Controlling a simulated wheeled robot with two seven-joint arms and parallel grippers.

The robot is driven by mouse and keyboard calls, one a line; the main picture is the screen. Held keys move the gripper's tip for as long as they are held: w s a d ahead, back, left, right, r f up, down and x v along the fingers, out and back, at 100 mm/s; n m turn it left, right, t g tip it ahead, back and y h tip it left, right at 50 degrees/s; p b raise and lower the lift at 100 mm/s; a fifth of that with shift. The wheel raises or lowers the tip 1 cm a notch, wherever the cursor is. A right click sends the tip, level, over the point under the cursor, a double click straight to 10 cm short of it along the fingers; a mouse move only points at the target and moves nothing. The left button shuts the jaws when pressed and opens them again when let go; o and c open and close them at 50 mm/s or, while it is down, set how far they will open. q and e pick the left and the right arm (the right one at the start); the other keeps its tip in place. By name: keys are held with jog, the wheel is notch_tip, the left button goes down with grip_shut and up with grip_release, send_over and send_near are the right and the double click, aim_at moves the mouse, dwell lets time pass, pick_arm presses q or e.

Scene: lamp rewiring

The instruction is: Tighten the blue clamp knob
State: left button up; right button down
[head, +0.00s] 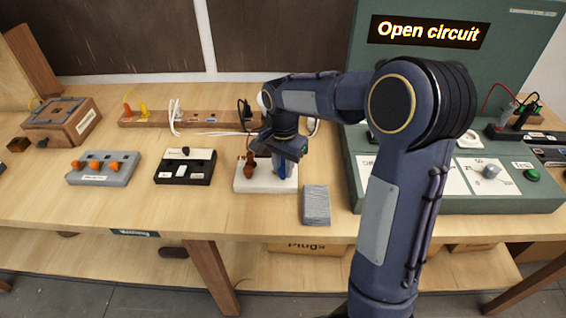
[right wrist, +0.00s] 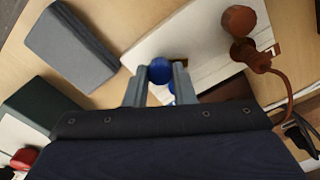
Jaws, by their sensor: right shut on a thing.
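The blue clamp knob (right wrist: 160,71) sits between the fingertips of my right gripper (right wrist: 161,85) in the right wrist view. The gripper is shut on it. In the head view my right gripper (head: 285,160) points down over the white base (head: 248,184), and a bit of blue shows below its fingers. A reddish-brown part (head: 252,172) stands on the same base to the left of the gripper; it also shows in the right wrist view (right wrist: 238,22) with a brown cord. The gripper and arm hide part of the base. My left gripper is not in view.
A grey block (head: 316,205) lies right of the base. A black switch box (head: 186,166) and a grey box with orange knobs (head: 103,168) stand to the left. A power strip (head: 190,117) lies behind. A green test panel (head: 430,30) reads "Open circuit".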

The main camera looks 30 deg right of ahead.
aim_at(283, 169)
jog(key=m+p, duration=0.1)
jog(key=m, duration=0.4)
jog(key=shift+w+r+m+p, duration=0.1)
jog(key=shift+r+m+p, duration=0.05)
jog(key=shift+m+p, duration=0.2)
jog(key=m+p, duration=0.2)
jog(key=m, duration=0.3)
jog(key=shift+m+p, duration=0.35)
jog(key=shift+m, duration=0.3)
jog(key=c, duration=1.5)
grip_release()
notch_tip(283, 169, up, 8)
jog(key=shift+f, duration=0.2)
